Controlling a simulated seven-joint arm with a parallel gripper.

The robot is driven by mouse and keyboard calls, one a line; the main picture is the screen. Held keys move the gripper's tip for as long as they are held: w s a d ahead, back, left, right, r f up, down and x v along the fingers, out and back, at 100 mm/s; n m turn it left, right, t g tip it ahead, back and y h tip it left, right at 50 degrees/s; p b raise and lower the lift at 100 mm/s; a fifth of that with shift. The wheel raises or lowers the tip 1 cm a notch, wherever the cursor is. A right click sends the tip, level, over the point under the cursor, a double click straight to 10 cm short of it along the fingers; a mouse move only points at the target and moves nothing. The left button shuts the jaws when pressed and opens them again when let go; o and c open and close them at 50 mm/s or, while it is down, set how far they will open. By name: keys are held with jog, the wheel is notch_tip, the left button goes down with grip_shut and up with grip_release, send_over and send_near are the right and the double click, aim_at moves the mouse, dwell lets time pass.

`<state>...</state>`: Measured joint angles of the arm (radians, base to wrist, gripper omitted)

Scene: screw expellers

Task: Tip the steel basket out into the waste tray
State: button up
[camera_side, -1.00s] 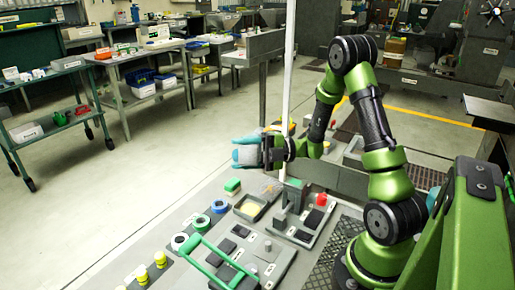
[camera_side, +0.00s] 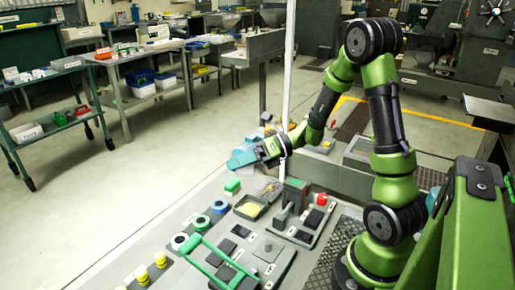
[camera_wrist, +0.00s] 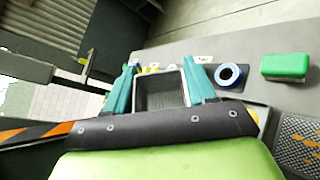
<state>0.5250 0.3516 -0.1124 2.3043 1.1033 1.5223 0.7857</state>
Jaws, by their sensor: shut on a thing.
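My gripper (camera_side: 243,158) is above the far side of the bench, its teal fingers pointing left and downward in the side view. In the wrist view the fingers (camera_wrist: 166,88) are shut on the square steel basket (camera_wrist: 163,90), one on each side of it. I see into the open basket, and its inside looks grey and empty. In the side view the basket is hard to make out against the fingers.
A fixture with a red knob (camera_side: 321,199) stands right of the tray. A pale upright post (camera_side: 288,80) rises close to my gripper.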

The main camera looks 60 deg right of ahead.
jog(key=shift+s+d+f+n+g+h, duration=0.1)
jog(key=shift+d+f+n+h, duration=0.1)
jog(key=shift+f+n, duration=0.8)
jog(key=shift+d+f+n+g+h, duration=0.1)
jog(key=shift+d+f+n+h, duration=0.2)
jog(key=shift+n, duration=1.3)
jog(key=shift+s+d+f+n+g+h, duration=0.1)
jog(key=shift+f+n, duration=0.65)
jog(key=shift+n, duration=0.55)
